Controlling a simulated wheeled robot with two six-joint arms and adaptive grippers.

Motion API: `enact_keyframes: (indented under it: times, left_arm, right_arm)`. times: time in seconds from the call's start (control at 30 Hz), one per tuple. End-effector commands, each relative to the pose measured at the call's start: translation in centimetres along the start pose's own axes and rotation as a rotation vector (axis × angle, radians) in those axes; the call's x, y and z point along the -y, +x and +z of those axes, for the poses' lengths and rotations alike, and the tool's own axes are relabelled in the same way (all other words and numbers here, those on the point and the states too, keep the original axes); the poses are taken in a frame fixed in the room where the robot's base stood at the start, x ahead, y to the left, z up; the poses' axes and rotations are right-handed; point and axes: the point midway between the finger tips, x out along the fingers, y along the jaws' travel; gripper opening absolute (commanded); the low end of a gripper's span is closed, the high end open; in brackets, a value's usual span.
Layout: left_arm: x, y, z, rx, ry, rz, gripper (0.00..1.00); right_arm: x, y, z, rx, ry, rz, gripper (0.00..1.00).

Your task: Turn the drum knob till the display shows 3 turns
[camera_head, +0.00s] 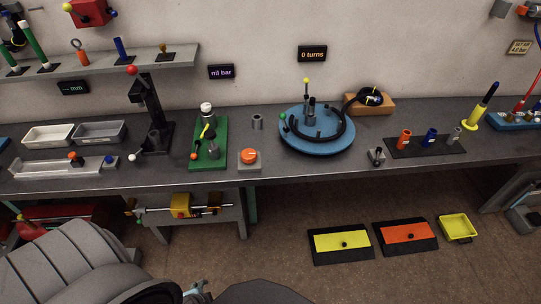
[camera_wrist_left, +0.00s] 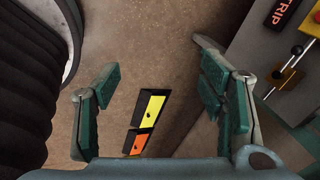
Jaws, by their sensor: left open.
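The blue drum (camera_head: 296,143) lies flat on the bench, right of the middle in the head view, with a black hose (camera_head: 345,125) curved on it. A green ball knob (camera_head: 283,116) is at its left rim. A yellow ball (camera_head: 306,81) tops a thin upright rod near its centre. The display (camera_head: 312,54) on the wall behind reads "0 turns". My left gripper (camera_wrist_left: 158,78) is open and empty above the floor in the left wrist view. Part of it (camera_head: 197,290) shows at the bottom of the head view, well away from the drum. My right gripper is out of view.
An orange button on a grey base (camera_head: 249,165) and a green board with fittings (camera_head: 220,158) stand left of the drum. A wooden block (camera_head: 385,105) holds the hose end at right. Yellow (camera_head: 325,243) and orange (camera_head: 392,234) panels lie on the floor before the bench.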

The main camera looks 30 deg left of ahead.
Motion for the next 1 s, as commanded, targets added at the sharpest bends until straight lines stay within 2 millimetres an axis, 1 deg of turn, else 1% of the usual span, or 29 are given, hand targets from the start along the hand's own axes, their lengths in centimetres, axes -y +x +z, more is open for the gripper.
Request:
enact_keyframes:
  times: [0.03,0.07,0.1,0.13,0.17,0.2,0.23,0.27,0.3,0.33,0.4,0.47,0.57,0.8,0.9,1.0]
  left_arm:
    - [4.7,3.7,-2.4,-0.055,0.265,-0.137,0.66]
    - [8.4,3.9,-4.5,-0.071,0.472,-0.244,0.66]
    - [13.1,3.2,-7.4,-0.064,0.751,-0.403,0.66]
    - [16.2,1.9,-9.7,-0.038,0.949,-0.529,0.66]
    - [18.8,0.2,-11.9,0.005,1.131,-0.655,0.66]
    - [21.6,-2.7,-14.7,0.084,1.344,-0.819,0.66]
    - [23.1,-5.0,-16.5,0.153,1.476,-0.932,0.66]
    - [24.2,-7.3,-18.1,0.227,1.584,-1.034,0.66]
    - [25.1,-10.2,-19.7,0.324,1.693,-1.147,0.66]
    - [25.6,-12.0,-20.7,0.387,1.750,-1.215,0.66]
    - [26.2,-15.0,-22.1,0.494,1.826,-1.314,0.66]
    - [26.8,-16.1,-22.8,0.535,1.851,-1.345,0.66]
    - [28.2,-16.0,-24.0,0.539,1.851,-1.349,0.66]
    - [33.0,-13.7,-28.1,0.534,1.847,-1.348,0.66]
    - [34.6,-12.8,-29.5,0.533,1.848,-1.346,0.66]
    - [35.7,-12.1,-30.4,0.533,1.850,-1.344,0.66]
  right_arm:
    - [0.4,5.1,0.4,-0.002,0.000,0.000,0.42]
    - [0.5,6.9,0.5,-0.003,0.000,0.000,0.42]
    - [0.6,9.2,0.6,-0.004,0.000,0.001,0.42]
    - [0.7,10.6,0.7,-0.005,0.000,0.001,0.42]
    - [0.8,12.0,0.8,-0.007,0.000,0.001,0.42]
    - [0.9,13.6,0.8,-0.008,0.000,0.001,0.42]
    - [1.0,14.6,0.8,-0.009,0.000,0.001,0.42]
    - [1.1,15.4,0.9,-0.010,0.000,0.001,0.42]
    - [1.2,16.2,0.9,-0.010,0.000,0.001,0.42]
    - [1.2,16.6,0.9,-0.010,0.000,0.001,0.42]
    - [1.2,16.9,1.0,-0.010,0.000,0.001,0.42]
    - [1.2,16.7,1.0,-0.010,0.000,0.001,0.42]
    - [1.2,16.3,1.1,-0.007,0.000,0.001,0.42]
    - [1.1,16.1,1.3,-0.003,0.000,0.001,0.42]
    - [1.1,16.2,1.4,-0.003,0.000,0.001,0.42]
    - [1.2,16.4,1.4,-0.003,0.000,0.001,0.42]
